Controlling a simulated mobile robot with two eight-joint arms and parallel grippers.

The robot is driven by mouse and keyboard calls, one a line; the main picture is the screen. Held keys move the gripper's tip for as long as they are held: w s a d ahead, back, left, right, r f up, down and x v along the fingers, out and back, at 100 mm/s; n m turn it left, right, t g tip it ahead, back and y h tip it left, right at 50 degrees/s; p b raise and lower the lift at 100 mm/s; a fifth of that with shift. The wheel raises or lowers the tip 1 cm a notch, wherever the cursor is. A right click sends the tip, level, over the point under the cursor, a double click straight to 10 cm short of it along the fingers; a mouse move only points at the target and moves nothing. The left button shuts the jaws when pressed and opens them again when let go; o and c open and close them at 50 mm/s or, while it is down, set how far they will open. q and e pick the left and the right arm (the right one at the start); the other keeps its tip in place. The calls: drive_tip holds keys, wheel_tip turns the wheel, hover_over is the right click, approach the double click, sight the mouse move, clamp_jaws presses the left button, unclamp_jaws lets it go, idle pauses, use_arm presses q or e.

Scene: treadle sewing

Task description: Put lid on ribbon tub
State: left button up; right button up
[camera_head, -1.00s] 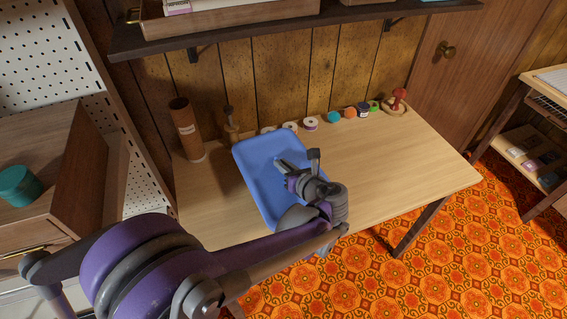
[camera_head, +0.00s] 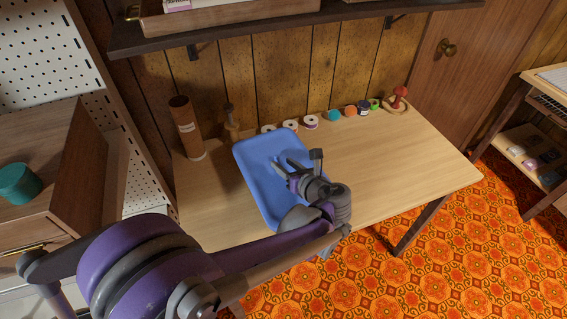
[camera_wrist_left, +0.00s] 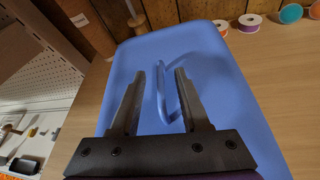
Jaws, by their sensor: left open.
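A blue rounded rectangular lid (camera_head: 262,161) with a raised loop handle lies level over the table. In the left wrist view the lid (camera_wrist_left: 215,80) fills the middle, and its handle (camera_wrist_left: 163,92) stands between my two fingers. My left gripper (camera_head: 289,166) is open above the lid, with its fingers on either side of the handle; in the left wrist view the gripper (camera_wrist_left: 160,88) shows a gap around it. I cannot tell whether a tub is underneath the lid. My right gripper is not in view.
The wooden table (camera_head: 390,165) is clear on its right. Several ribbon spools (camera_head: 311,122) line its back edge, with a red pincushion (camera_head: 399,95) at the corner. A brown cylinder (camera_head: 187,128) stands at the back left. A shelf (camera_head: 300,32) overhangs behind.

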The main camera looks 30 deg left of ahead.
use_arm(q)
drive_tip(key=v, duration=1)
drive_tip(key=shift+p, duration=0.35)
drive_tip(key=shift+s+a, duration=0.2)
drive_tip(key=shift+a, duration=0.05)
drive_tip(key=s+a+n+h+p, duration=0.1)
drive_tip(key=n, duration=0.1)
drive_tip(key=s+a+n+g+h+p, duration=0.1)
drive_tip(key=s+n, duration=0.1)
drive_tip(key=shift+f, duration=0.1)
drive_tip(key=s+n+h, duration=0.1)
drive_tip(key=n, duration=0.1)
drive_tip(key=s+a+n+g+h+p, duration=0.1)
drive_tip(key=s+n, duration=0.1)
drive_tip(key=s+n+h+p, duration=0.1)
drive_tip(key=s+n, duration=0.1)
drive_tip(key=shift+s+a+f+n, duration=0.15)
drive_tip(key=shift+s+f+n, duration=0.1)
drive_tip(key=shift+f+n, duration=0.15)
drive_tip(key=s+d+r+n+h+p, duration=0.1)
drive_tip(key=s+d+n+h+p, duration=0.4)
drive_tip(key=n, duration=1)
drive_tip(key=shift+s+r+n+t+h, duration=0.3)
drive_tip(key=shift+s+r+n+h, duration=0.1)
drive_tip(key=shift+s+h, duration=0.6)
